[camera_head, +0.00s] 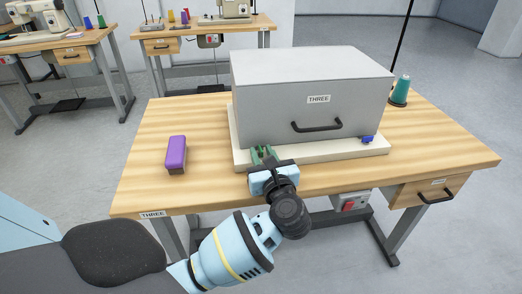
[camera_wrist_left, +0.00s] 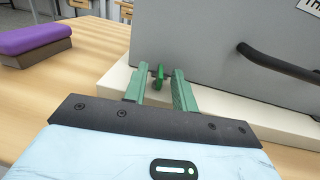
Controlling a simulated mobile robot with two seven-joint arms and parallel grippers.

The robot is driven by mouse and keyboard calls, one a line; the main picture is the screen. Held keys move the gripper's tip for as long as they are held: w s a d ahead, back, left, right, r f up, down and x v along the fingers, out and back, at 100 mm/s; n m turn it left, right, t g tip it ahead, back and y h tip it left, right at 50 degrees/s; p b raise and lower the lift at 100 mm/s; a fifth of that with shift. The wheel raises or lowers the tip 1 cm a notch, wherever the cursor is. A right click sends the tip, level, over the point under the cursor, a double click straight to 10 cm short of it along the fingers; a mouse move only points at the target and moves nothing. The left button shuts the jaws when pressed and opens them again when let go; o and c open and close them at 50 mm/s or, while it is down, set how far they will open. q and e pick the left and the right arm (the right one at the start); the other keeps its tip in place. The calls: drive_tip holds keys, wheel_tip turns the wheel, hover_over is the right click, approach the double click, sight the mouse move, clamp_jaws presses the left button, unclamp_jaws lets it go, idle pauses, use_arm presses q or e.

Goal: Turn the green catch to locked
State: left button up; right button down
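The green catch (camera_wrist_left: 158,76) is a small upright tab at the front left foot of the grey cover (camera_head: 280,110) labelled THREE, by the cream base (camera_head: 310,155). My left gripper (camera_head: 263,152) is at the cover's front left corner. In the left wrist view its two green fingers are apart, one on each side of the catch, with visible gaps to it. In the head view the gripper mostly hides the catch. A blue catch (camera_head: 367,139) sits at the cover's front right. My right gripper is not in view.
The cover has a black handle (camera_head: 316,125) on its front. A purple and brown block (camera_head: 176,154) lies on the wooden table (camera_head: 140,190) to the left. A teal thread spool (camera_head: 401,90) stands behind at the right. The table's left side is mostly clear.

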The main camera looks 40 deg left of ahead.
use_arm(q)
drive_tip(key=shift+x, duration=0.85)
drive_tip(key=shift+c, duration=0.5)
clamp_jaws()
drive_tip(key=shift+m+t+h+p, duration=0.35)
drive_tip(key=shift+m+t+h, duration=0.35)
drive_tip(key=shift+t, duration=0.2)
drive_tip(key=shift+o, duration=0.5)
unclamp_jaws()
